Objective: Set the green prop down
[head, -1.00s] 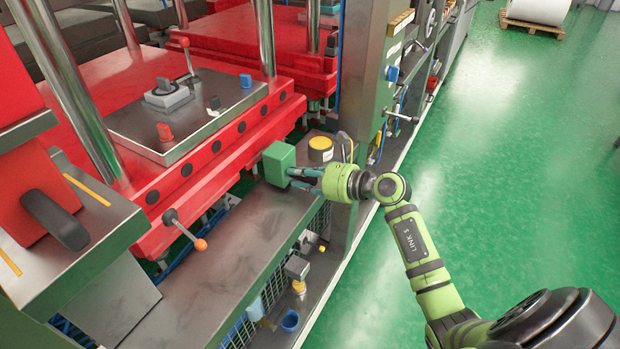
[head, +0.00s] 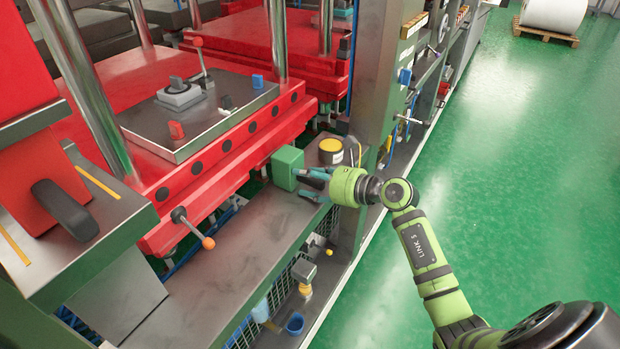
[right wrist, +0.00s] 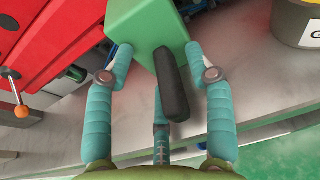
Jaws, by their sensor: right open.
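The green prop (head: 288,167) is a green block with a black handle (right wrist: 172,85). In the head view it is on the grey metal ledge (head: 225,262) beside the red press. My right gripper (head: 308,178) is at its near right side with its blue fingers spread. In the right wrist view the fingers (right wrist: 160,62) stand apart on both sides of the handle, with a gap to it. The fingertips are close to the block's sides; I cannot tell whether they touch. The block's underside is hidden. My left gripper is not in view.
A yellow-topped dark container (head: 330,150) stands just behind the prop. A lever with an orange knob (head: 208,243) sticks out from the press over the ledge. A green-grey upright (head: 378,100) is behind the right gripper. The nearer ledge is clear.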

